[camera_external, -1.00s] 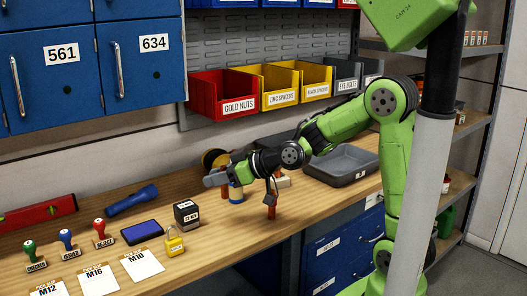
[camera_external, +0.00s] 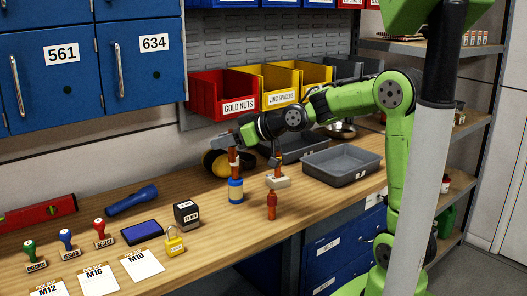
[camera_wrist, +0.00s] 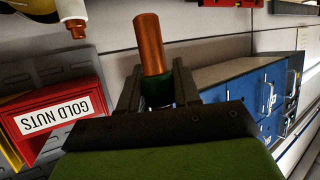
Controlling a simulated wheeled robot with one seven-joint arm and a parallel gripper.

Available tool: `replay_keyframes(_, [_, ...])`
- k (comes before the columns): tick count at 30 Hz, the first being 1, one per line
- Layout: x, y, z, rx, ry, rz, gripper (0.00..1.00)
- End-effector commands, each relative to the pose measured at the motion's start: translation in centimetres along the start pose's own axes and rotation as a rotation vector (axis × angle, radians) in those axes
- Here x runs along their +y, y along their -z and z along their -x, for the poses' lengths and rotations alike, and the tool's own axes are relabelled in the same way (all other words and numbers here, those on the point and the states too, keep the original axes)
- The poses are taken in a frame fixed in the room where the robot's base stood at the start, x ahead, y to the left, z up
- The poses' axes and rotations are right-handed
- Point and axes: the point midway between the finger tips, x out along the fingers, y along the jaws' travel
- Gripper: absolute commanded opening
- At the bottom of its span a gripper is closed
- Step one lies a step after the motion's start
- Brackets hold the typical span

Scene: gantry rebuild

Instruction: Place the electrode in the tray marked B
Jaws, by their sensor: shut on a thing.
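My gripper (camera_external: 234,142) is above the workbench, left of the grey trays. It is shut on a copper-coloured electrode (camera_external: 233,156), which hangs below the fingers. In the wrist view my gripper (camera_wrist: 158,92) holds the electrode (camera_wrist: 149,45) by its dark green band, with the copper end sticking out past the fingers. A grey open tray (camera_external: 370,172) stands to the right on the bench. It looks empty and has a small white label, too small to read. A second grey tray (camera_external: 300,143) is behind it, partly hidden by my arm.
Red bin (camera_external: 222,92) and yellow bins line the wall.

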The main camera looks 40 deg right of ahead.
Motion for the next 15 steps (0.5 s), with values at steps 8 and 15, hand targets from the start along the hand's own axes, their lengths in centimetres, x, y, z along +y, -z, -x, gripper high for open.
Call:
replay_keyframes(8, [11.7, 0.4, 1.9, 0.0, -0.16, -0.068, 0.0])
replay_keyframes(15, [25.4, -1.8, 7.6, 0.001, -0.35, -0.148, 0.0])
